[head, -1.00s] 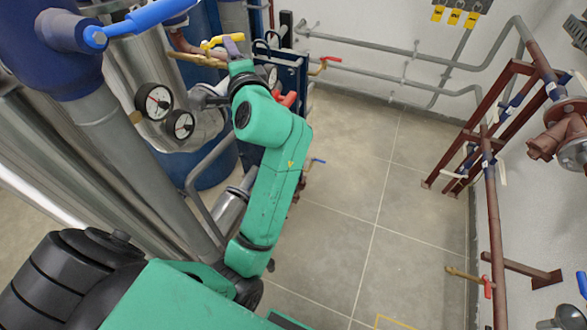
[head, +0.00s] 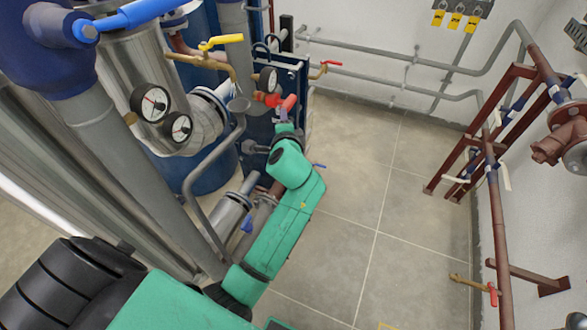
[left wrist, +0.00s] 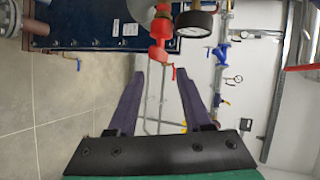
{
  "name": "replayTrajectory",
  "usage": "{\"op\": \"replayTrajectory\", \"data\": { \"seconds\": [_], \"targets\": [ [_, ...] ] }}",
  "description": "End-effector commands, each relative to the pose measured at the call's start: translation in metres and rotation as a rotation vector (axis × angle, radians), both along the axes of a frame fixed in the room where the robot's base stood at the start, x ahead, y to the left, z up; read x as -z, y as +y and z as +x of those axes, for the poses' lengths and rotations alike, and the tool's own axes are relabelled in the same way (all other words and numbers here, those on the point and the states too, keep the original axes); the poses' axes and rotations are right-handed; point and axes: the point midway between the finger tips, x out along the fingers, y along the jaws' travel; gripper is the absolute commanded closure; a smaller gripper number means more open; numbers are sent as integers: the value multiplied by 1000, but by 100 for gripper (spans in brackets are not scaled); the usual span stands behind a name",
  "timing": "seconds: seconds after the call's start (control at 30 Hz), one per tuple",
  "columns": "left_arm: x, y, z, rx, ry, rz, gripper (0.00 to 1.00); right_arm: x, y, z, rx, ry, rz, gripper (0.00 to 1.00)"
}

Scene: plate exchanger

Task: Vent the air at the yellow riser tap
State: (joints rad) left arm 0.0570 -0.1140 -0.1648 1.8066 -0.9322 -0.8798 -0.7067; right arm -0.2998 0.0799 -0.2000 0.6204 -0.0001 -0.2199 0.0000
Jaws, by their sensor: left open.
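The yellow tap (head: 222,42) sits on a brass pipe (head: 205,63) at the upper left of the head view. Its handle lies roughly level across the picture. The pipe bends down above a grey drain funnel (head: 238,104). My left gripper (head: 282,113) is below and right of the yellow tap, apart from it, close under a red valve (head: 272,99). In the left wrist view the left gripper (left wrist: 160,70) is open, with a red fitting (left wrist: 159,30) ahead of its fingertips and nothing seen held. The yellow tap does not clearly show there. My right gripper is out of view.
Two round gauges (head: 151,103) stand left of the pipes, and a small gauge (head: 267,80) is above the red valve. A blue lever (head: 130,15) is at the top left. Brown pipework (head: 497,230) lines the right wall. The tiled floor (head: 400,200) between is clear.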

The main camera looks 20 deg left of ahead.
Motion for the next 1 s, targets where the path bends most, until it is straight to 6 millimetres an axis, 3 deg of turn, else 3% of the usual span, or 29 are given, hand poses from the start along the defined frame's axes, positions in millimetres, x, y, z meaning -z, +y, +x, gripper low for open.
{"op": "replayTrajectory", "data": {
  "seconds": [0.3, 0.6, 0.77, 1.0],
  "targets": [
    [79, -17, 2, 56, 93, -106, 50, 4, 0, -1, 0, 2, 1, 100],
    [146, -29, -7, 84, 174, -208, 50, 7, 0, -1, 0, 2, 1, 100],
    [160, -31, -10, 87, 190, -235, 50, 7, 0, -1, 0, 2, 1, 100],
    [161, -31, -10, 87, 191, -237, 50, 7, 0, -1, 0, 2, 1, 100]
  ]
}}
